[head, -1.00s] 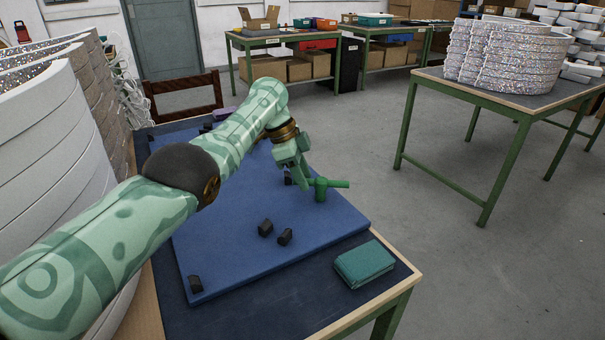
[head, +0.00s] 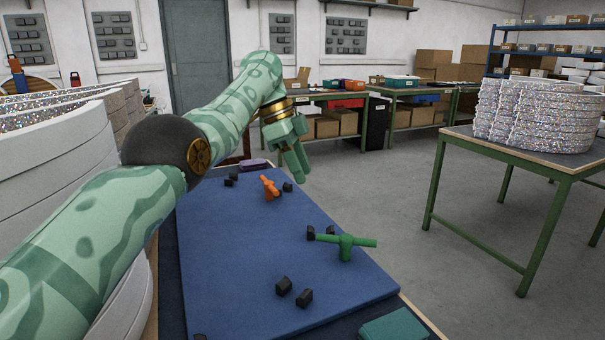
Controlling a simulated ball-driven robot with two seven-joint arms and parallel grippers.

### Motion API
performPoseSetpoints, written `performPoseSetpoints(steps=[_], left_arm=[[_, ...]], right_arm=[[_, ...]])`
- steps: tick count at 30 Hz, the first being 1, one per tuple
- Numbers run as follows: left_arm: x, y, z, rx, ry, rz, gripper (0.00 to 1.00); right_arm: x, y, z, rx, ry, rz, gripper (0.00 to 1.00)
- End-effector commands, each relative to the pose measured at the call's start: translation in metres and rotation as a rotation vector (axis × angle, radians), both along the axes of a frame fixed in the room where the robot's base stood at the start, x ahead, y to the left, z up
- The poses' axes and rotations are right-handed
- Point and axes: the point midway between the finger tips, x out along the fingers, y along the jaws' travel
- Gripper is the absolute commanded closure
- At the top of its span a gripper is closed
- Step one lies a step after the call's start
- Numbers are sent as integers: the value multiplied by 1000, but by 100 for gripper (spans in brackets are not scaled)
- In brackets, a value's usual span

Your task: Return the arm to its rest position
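My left arm (head: 90,235) reaches in from the left over the blue mat (head: 230,260), its elbow a dark ball. My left gripper (head: 301,178) hangs pointing down above the mat's far right side, with no object seen in it. Its fingers are close together, and I cannot tell whether a gap is between them. A green T-shaped piece (head: 346,246) stands on the mat, apart from and nearer than the gripper. An orange piece (head: 270,187) sits farther back on the mat. My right gripper is not in view.
Several small black blocks (head: 304,298) lie on the mat. White glittery curved stacks (head: 50,150) rise at left, close to my arm. A green-legged table (head: 540,152) stands at right, with open floor between.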

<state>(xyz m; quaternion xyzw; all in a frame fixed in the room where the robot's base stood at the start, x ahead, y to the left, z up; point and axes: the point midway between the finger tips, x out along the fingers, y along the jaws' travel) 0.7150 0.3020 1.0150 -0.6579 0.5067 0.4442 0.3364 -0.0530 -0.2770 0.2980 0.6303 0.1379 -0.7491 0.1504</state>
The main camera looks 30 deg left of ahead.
Motion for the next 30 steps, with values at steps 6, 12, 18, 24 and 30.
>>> performPoseSetpoints(steps=[6, 12, 18, 24, 30], left_arm=[[-1, 1, 5, 0, -4, -1, 63], [-1, 1, 6, 0, -4, -1, 63], [-3, 1, 14, 1, -10, 0, 63], [-30, 1, 125, 0, -90, -1, 63], [-58, 1, 235, 0, -158, -1, 63]], right_arm=[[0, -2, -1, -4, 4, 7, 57], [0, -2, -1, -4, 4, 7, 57], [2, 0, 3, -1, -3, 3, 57], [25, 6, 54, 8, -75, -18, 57], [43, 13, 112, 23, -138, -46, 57]])
